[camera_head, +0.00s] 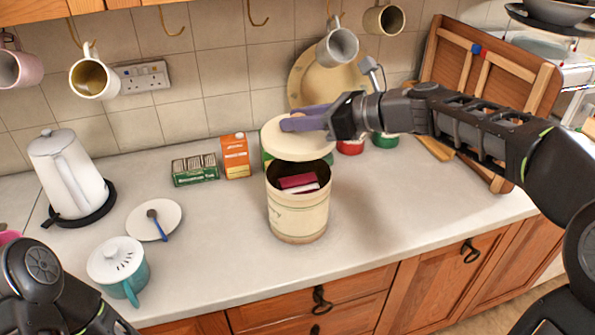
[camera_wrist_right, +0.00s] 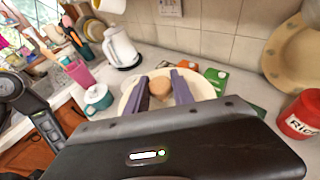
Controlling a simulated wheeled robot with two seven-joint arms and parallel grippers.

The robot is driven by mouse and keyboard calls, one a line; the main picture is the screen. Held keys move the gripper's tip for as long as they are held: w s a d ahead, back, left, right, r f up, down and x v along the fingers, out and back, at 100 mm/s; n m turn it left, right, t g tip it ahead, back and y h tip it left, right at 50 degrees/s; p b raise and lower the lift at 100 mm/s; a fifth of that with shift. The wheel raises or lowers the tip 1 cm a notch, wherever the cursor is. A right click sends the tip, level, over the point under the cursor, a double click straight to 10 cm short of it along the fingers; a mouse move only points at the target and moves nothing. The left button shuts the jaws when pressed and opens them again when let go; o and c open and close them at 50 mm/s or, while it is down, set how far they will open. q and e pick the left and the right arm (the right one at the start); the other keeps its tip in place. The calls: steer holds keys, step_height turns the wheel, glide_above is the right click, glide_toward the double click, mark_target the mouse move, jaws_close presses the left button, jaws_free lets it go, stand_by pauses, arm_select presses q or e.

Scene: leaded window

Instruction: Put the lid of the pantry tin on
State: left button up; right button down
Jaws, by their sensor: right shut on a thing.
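The pantry tin (camera_head: 298,215) is a cream cylinder standing upright on the worktop, its mouth open. Dark red and white packets (camera_head: 298,182) show inside it. My right gripper (camera_head: 297,121) is shut on the knob of the round cream lid (camera_head: 290,148). The lid is above the tin's back rim, roughly level, and leaves the front of the mouth uncovered. I cannot tell whether it touches the rim. In the right wrist view the brown knob shows between the purple fingers (camera_wrist_right: 161,82), with the lid (camera_wrist_right: 207,88) around it. Only my left arm shows, at lower left.
A kettle (camera_head: 66,175), a saucer with a spoon (camera_head: 154,220) and a teal pot (camera_head: 122,270) are at left. Mugs hang above. The worktop right of the tin is clear.

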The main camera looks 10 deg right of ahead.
steer(key=shift+w+f, duration=0.1)
steer(key=shift+f, duration=2.45)
steer(key=shift+f+b, duration=0.35)
steer(key=shift+f, duration=2.15)
steer(key=shift+f, duration=0.1)
steer(key=c, duration=1.1)
jaws_free()
steer(key=b+v, duration=0.1)
steer(key=v, duration=1.1)
